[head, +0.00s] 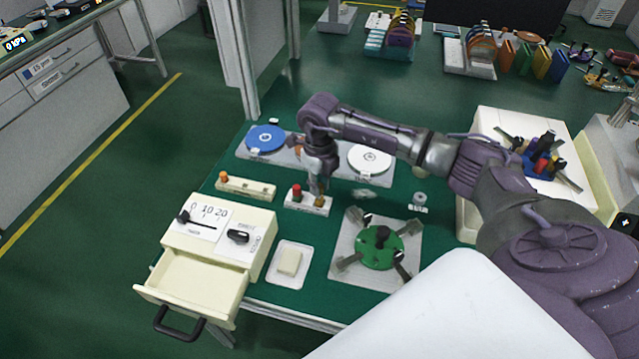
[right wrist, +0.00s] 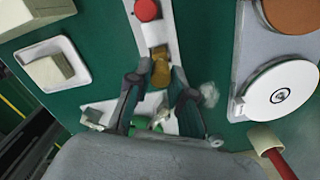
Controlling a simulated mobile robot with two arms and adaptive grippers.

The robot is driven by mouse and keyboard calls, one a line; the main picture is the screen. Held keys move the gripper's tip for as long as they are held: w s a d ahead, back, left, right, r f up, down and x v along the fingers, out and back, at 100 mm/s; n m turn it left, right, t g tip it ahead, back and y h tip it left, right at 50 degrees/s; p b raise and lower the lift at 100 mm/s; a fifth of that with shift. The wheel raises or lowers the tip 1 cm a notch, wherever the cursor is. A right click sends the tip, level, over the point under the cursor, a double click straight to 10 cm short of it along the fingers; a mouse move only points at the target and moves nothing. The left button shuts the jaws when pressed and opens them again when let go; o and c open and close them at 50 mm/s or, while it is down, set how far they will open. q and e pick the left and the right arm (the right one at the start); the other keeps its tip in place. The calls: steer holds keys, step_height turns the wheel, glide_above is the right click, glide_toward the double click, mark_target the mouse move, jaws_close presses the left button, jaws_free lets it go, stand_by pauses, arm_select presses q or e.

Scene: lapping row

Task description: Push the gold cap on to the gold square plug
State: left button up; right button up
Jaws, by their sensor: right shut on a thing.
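My right gripper (head: 318,182) points down over the right end of a small white strip (head: 308,205) that carries a red knob (head: 297,190). In the right wrist view my right gripper (right wrist: 158,80) is shut on the gold cap (right wrist: 161,74), which shows between its fingertips. The cap is at the strip (right wrist: 155,30), in line with the red knob (right wrist: 147,10). The gold square plug cannot be told apart from the cap, and the fingers partly hide this spot. I cannot tell whether the cap touches the plug. My left gripper is not in view.
A cream strip with an orange knob (head: 223,176) lies to the left. Behind are a blue disc (head: 265,138) and a white disc (head: 369,159). In front are an open drawer (head: 195,283), a dish with a block (head: 289,263) and a green fixture (head: 380,248).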

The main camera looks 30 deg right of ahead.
steer(key=shift+f+b, duration=0.9)
steer(key=shift+f, duration=0.3)
steer(key=o, duration=0.8)
steer(key=shift+r, duration=0.1)
step_height(320, 180, up, 12)
steer(key=shift+f, duration=0.1)
stand_by(0.4)
